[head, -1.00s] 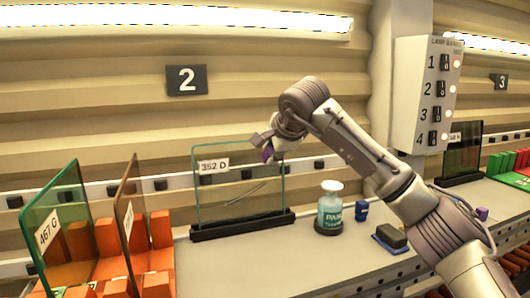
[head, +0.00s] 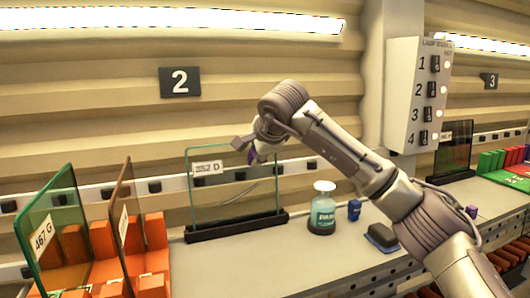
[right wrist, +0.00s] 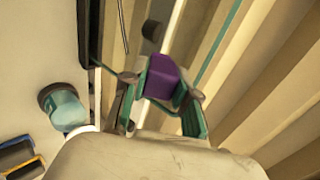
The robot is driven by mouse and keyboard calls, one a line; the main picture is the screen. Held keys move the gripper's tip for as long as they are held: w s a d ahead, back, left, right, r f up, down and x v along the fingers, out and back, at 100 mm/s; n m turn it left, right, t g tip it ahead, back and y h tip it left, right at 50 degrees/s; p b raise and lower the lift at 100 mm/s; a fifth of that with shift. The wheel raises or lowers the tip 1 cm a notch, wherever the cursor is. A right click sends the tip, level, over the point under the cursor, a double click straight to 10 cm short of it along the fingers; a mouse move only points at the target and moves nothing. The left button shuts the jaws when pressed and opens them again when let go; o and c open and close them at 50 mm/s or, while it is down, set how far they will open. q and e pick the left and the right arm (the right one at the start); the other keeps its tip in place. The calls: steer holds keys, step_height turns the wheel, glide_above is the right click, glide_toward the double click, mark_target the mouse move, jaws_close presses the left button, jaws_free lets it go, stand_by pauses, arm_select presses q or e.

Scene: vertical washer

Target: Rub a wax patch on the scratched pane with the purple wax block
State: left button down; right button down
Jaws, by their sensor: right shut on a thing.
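The glass pane (head: 215,208) labelled 352 D stands upright in a dark base on the counter under sign 2. A thin dark scratch (head: 238,192) runs slantwise across its middle. My right gripper (head: 254,148) is at the pane's upper right and shut on the purple wax block (head: 252,158). In the right wrist view the block (right wrist: 160,76) sits between the two fingers, its end sticking out past them. I cannot tell whether the block touches the glass. No wax patch can be made out. My left gripper is not in view.
A cleaner bottle (head: 322,212), a small blue item (head: 354,210) and a dark block on a blue pad (head: 382,237) stand right of the pane. Orange racks (head: 102,240) with a green-edged pane (head: 48,222) and a brown pane (head: 125,215) are at the left.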

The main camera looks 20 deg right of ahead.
steer(key=shift+s+f+b, duration=0.1)
steer(key=shift+s+b, duration=0.25)
steer(key=shift+b, duration=0.2)
steer(key=shift+s+b, duration=0.3)
steer(key=shift+s, duration=0.1)
steer(key=shift+s+r+b, duration=0.25)
steer(key=shift+s+b, duration=0.25)
steer(key=shift+s, duration=0.55)
steer(key=shift+s+r+b, duration=0.2)
steer(key=shift+s+b, duration=0.25)
steer(key=shift+s, duration=0.6)
steer(key=shift+d, duration=0.1)
steer(key=s+b, duration=0.1)
steer(key=s, duration=0.2)
steer(key=shift+r, duration=0.2)
